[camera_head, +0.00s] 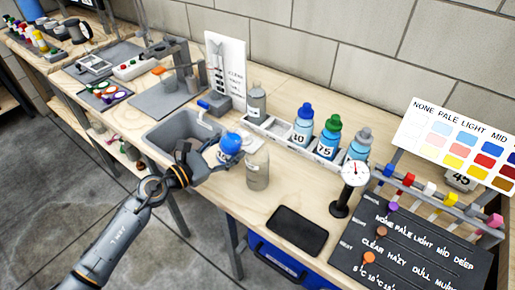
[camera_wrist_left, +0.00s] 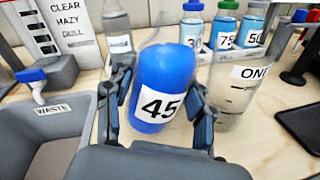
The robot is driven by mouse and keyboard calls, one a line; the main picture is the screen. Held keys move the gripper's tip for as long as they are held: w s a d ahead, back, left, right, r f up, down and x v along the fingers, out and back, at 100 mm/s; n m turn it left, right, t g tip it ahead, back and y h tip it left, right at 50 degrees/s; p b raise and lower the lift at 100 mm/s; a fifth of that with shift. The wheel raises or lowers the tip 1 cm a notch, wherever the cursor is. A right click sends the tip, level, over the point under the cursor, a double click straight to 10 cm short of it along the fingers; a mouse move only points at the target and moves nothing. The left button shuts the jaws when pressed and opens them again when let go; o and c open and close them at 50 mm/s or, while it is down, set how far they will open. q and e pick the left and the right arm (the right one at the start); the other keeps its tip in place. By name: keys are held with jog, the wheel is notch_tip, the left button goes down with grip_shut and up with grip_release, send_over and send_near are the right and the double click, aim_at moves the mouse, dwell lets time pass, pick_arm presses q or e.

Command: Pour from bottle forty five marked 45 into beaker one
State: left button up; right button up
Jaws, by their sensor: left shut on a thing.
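My left gripper (camera_head: 206,160) is shut on the bottle marked 45 (camera_head: 230,145). In the left wrist view the bottle (camera_wrist_left: 166,75) is bright blue with a white 45 label, and the two fingers (camera_wrist_left: 160,112) press on its sides. It is held up near the sink's right edge, left of beaker one. Beaker one (camera_head: 257,172) is clear, stands upright on the bench and shows the ONE label in the left wrist view (camera_wrist_left: 238,92). I cannot tell what it contains. No stream of liquid shows. My right gripper is out of view.
Behind stand the bottles 30 (camera_head: 302,124), 75 (camera_head: 327,138) and 50 (camera_head: 358,147) in a tray, and another clear vessel (camera_head: 256,103). The waste sink (camera_head: 160,134) is left. A dark pad (camera_head: 297,229), a dial gauge (camera_head: 353,174) and a dark board (camera_head: 410,250) are right.

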aim_at(230, 132)
pick_arm(q)
jog(key=shift+m, duration=0.8)
jog(key=r+p, duration=0.6)
jog(key=p, duration=0.1)
jog(key=shift+s+d+r, duration=0.2)
jog(key=shift+d+r, duration=0.05)
jog(key=shift+d, duration=0.1)
jog(key=shift+d+f+y, duration=0.1)
jog(key=shift+y, duration=0.2)
jog(key=shift+f+m, duration=0.1)
jog(key=shift+m, duration=0.2)
jog(key=shift+r+p, duration=0.25)
jog(key=shift+p, duration=0.1)
jog(key=shift+s+r, duration=0.1)
jog(key=shift+d+r+m+p, duration=0.2)
jog(key=shift+m+p, duration=0.1)
jog(key=shift+p, duration=0.15)
jog(key=shift+s+r+p, duration=0.1)
jog(key=shift+r+p, duration=0.1)
jog(key=shift+p, duration=0.15)
jog(key=shift+r, duration=0.1)
jog(key=shift+m, duration=0.3)
